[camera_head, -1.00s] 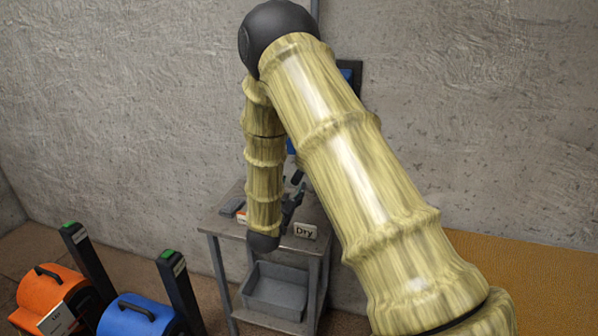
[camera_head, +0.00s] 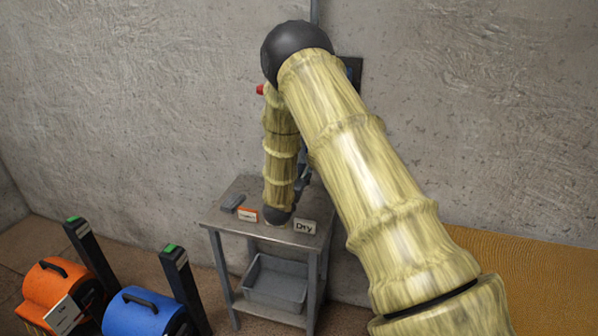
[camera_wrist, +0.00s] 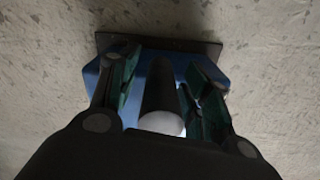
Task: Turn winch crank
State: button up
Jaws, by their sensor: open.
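In the wrist view, a dark cylindrical handle (camera_wrist: 162,88) with a pale rounded end points toward the camera. I take it for the crank's grip. Behind it is a blue body (camera_wrist: 215,73) on a dark plate (camera_wrist: 205,50) fixed to the wall. My gripper (camera_wrist: 161,80) is open, with one green-padded finger on each side of the handle; I cannot tell whether either touches it. In the head view, my arm hides most of the winch; a dark edge of its wall plate (camera_head: 355,72) shows.
A metal table (camera_head: 225,217) stands below, with a "Dry" sign (camera_head: 305,227), an orange-and-white label (camera_head: 247,214) and a grey bin (camera_head: 276,285) on its lower shelf. Orange (camera_head: 50,283) and blue (camera_head: 135,314) machines stand at left. A red knob (camera_head: 260,89) shows beside my arm.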

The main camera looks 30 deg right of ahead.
jog(key=shift+c, duration=0.2)
grip_shut()
jog(key=shift+s, duration=0.1)
